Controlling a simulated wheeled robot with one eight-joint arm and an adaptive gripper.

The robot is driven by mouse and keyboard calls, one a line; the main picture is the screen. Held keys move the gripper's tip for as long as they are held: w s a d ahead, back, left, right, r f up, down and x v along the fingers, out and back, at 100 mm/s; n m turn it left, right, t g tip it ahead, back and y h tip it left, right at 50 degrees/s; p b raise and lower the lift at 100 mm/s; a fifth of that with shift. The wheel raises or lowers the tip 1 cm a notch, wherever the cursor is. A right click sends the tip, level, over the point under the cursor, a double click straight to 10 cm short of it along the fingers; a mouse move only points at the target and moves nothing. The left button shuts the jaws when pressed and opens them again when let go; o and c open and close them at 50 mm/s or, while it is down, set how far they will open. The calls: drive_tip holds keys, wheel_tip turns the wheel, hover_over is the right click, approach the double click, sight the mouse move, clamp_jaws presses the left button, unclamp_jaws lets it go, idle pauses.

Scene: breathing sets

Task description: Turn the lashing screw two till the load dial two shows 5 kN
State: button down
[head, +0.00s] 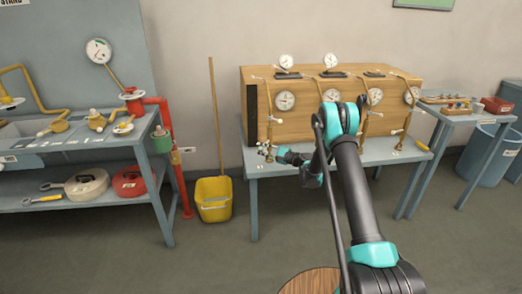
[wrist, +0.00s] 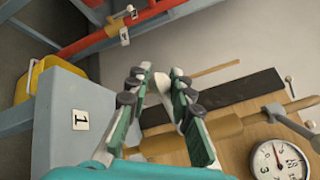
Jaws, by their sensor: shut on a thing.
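My gripper (wrist: 157,78) is at the lower left front of the wooden crate (head: 345,78); it also shows in the head view (head: 268,152). Its jaws are closed around a pale handle (wrist: 163,88) at the end of a brass lashing screw (wrist: 215,130). A white plate marked 1 (wrist: 80,120) is on the grey table beside it. A round load dial (wrist: 278,160) is on the crate near this screw; I cannot read its value surely. In the head view, the leftmost front dial (head: 284,100) is beside the leftmost screw (head: 270,108). I cannot tell which is number two.
More screws and dials line the crate to the right, partly behind my arm. A red pipe (head: 181,170) and a workbench are further left. A side table (head: 460,113) stands at right.

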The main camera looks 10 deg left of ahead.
drive_tip(key=shift+s+d+n+g+y, duration=0.2)
drive_tip(key=shift+d+n+g, duration=0.25)
drive_tip(key=shift+g, duration=0.3)
drive_tip(key=shift+s+d+n+g+y, duration=0.1)
drive_tip(key=shift+d+n+g+y, duration=0.2)
drive_tip(key=shift+n+g, duration=0.35)
drive_tip(key=c, duration=1.3)
unclamp_jaws()
drive_tip(key=shift+c, duration=0.2)
drive_tip(key=v, duration=1.2)
